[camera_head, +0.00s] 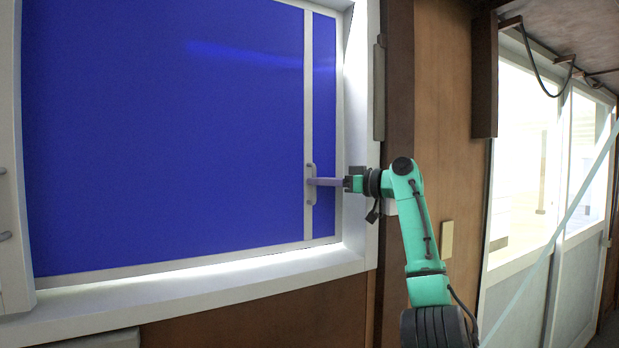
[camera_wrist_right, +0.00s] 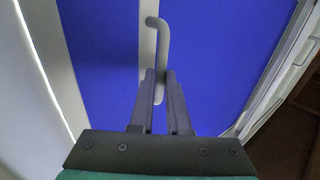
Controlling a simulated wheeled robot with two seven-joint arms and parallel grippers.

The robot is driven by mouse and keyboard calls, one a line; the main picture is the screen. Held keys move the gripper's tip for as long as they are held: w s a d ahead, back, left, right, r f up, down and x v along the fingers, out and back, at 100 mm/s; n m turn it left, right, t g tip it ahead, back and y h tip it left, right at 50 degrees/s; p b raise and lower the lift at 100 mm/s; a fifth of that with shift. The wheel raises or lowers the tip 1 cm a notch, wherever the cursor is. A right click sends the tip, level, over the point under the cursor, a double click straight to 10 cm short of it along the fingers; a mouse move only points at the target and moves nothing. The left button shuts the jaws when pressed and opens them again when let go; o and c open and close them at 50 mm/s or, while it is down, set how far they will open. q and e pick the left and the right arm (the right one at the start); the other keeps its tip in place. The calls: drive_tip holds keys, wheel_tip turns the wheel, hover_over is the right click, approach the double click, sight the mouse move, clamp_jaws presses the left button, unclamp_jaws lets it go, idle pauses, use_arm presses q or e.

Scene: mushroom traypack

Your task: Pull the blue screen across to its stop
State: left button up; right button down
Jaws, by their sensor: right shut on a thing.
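The blue screen (camera_head: 165,130) fills most of a white window frame in the head view. A pale vertical bar (camera_head: 308,80) runs near its right side, with a narrow blue strip between the bar and the frame's right side. A small grey upright handle (camera_head: 310,168) sits low on the bar. My right gripper (camera_head: 313,182) is shut on the handle, reaching in from the right. In the right wrist view the handle (camera_wrist_right: 160,28) rises from between the fingertips (camera_wrist_right: 159,76), and blue screen (camera_wrist_right: 215,60) shows behind. My left gripper is not in view.
The white window frame (camera_head: 357,120) surrounds the screen, with a deep sill (camera_head: 200,285) below. Brown wall panels (camera_head: 440,60) and bright glazed doors (camera_head: 520,150) stand to the right. A white panel with grey handles stands at the far left.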

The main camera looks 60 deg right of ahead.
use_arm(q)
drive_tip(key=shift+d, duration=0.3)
use_arm(e)
drive_tip(key=shift+s+d+r, duration=0.1)
drive_tip(key=c, duration=0.9)
unclamp_jaws()
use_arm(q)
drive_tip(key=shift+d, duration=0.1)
use_arm(e)
drive_tip(key=shift+d, duration=0.2)
use_arm(q)
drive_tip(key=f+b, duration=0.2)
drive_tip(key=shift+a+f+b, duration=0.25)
drive_tip(key=shift+b, duration=0.05)
use_arm(e)
drive_tip(key=s, duration=1.4)
drive_tip(key=shift+s+a, duration=0.2)
drive_tip(key=shift+s, duration=0.15)
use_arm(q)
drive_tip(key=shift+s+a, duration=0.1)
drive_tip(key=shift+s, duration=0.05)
use_arm(e)
drive_tip(key=shift+f, duration=0.25)
